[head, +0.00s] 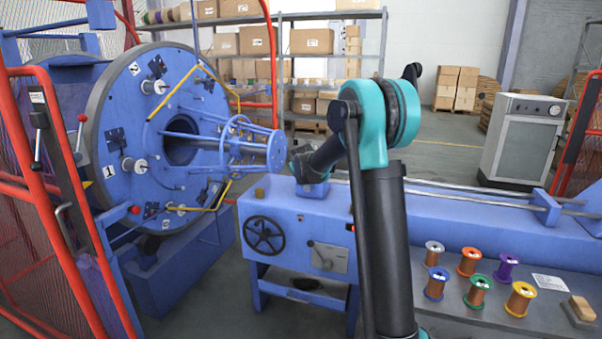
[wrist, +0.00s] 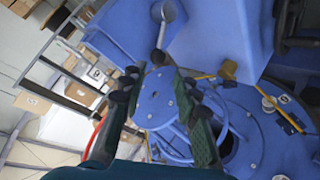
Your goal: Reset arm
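My gripper (wrist: 160,82) is open in the wrist view, its two dark fingers spread apart with nothing held between them. Behind the fingers is the round blue end plate (wrist: 158,105) of the strander's cage. In the head view my black and teal arm rises at centre right and bends left. My gripper (head: 298,165) is small and dark there, close to the cage's end plate (head: 276,151) and above the blue machine bed (head: 290,212). I cannot tell whether it touches either one.
The large blue strander disc (head: 160,120) with bobbins stands left, beside an open red mesh gate (head: 60,200). Several coloured wire spools (head: 470,262) stand on the grey bench right. A shelf of boxes (head: 310,42) and a grey cabinet (head: 522,140) are behind.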

